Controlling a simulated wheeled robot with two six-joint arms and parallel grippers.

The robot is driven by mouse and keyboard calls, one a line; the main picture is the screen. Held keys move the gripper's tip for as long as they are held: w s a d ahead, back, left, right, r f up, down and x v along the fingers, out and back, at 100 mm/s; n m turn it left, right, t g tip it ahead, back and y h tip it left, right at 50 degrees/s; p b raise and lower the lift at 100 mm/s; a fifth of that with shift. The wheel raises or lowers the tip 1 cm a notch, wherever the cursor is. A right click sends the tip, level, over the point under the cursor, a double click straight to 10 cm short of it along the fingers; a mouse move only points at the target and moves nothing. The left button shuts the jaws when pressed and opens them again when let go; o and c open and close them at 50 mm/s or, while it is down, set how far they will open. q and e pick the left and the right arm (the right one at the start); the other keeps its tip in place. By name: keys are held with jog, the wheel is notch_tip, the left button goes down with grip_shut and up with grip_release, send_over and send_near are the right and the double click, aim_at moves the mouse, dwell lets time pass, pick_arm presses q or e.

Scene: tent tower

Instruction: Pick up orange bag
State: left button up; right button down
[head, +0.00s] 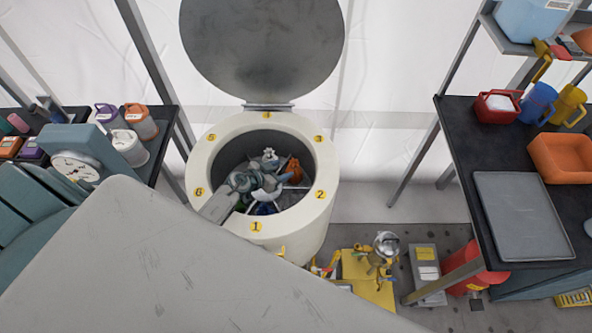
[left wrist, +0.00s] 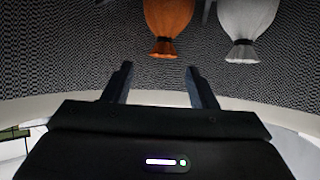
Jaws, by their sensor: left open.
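The orange bag (head: 295,171) lies at the right inside the round white drum, next to a pale grey-white bag (head: 270,158). In the left wrist view the orange bag (left wrist: 168,22) shows at the top, its dark-tied neck toward my left gripper (left wrist: 158,72). That gripper is open, with nothing between its fingers, and apart from the bag. The pale bag (left wrist: 247,20) appears to the right of it there. The top of the orange bag is cut off in that view. My right gripper is not in view.
The drum's white rim (head: 328,155) carries numbered yellow labels, and its round grey lid (head: 262,45) stands open. Other bags crowd the drum's interior. Dark shelves with containers flank the drum. A metal-topped yellow device (head: 385,250) stands at its lower right.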

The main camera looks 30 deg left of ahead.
aim_at(293, 163)
pick_arm(q)
jog(key=shift+x, duration=1.2)
jog(key=b+x, duration=0.1)
jog(key=x, duration=0.2)
jog(key=b+x, duration=0.1)
jog(key=x, duration=0.2)
jog(key=shift+a+r, duration=0.1)
jog(key=shift+a, duration=0.15)
jog(key=shift+r, duration=0.1)
grip_shut()
